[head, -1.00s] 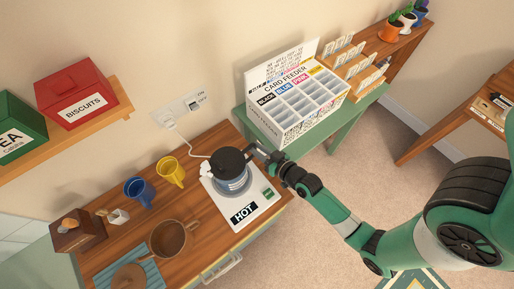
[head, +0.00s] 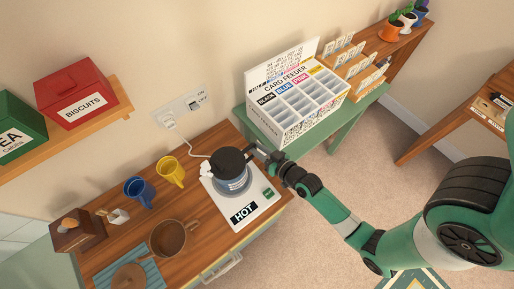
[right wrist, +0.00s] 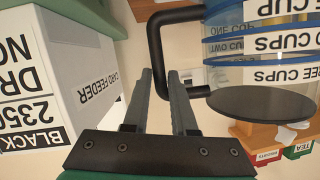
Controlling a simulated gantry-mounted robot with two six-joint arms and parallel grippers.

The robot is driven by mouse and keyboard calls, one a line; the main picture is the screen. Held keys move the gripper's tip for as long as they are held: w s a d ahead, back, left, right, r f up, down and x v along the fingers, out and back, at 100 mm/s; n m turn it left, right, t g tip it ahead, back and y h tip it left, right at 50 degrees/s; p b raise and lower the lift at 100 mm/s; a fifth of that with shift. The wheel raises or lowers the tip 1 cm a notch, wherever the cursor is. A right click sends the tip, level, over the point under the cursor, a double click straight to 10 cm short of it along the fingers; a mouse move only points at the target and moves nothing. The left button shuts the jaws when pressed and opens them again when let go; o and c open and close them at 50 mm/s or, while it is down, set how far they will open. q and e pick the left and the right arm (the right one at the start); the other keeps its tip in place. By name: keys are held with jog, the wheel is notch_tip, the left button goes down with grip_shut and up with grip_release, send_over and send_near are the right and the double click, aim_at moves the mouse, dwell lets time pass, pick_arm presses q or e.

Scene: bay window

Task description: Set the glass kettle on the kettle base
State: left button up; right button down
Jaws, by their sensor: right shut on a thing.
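The glass kettle (head: 231,176) has a black lid and blue bands and is over the round plate of the white kettle base (head: 254,213), which is marked HOT. I cannot tell whether the kettle touches the plate, because its body hides the contact. My right gripper (head: 262,152) is shut on the kettle's black handle at its right side. In the right wrist view, the picture is upside down; the handle (right wrist: 155,45) runs between my two fingertips (right wrist: 162,80), and the kettle's cup markings and lid (right wrist: 262,105) show beside them. My left gripper is not in view.
A yellow mug (head: 171,172), a blue mug (head: 140,191) and a brown pot (head: 170,240) stand left of the base on the wooden counter. A white cord runs behind the kettle to a wall socket (head: 180,107). A card feeder box (head: 295,103) stands behind my right arm.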

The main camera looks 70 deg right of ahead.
dwell(0.3)
jog(key=c, duration=0.7)
grip_release()
jog(key=shift+o, duration=0.3)
jog(key=shift+f, duration=0.25)
jog(key=b+v, duration=0.1)
jog(key=v, duration=1)
jog(key=shift+s+r, duration=0.25)
jog(key=shift+a, duration=0.1)
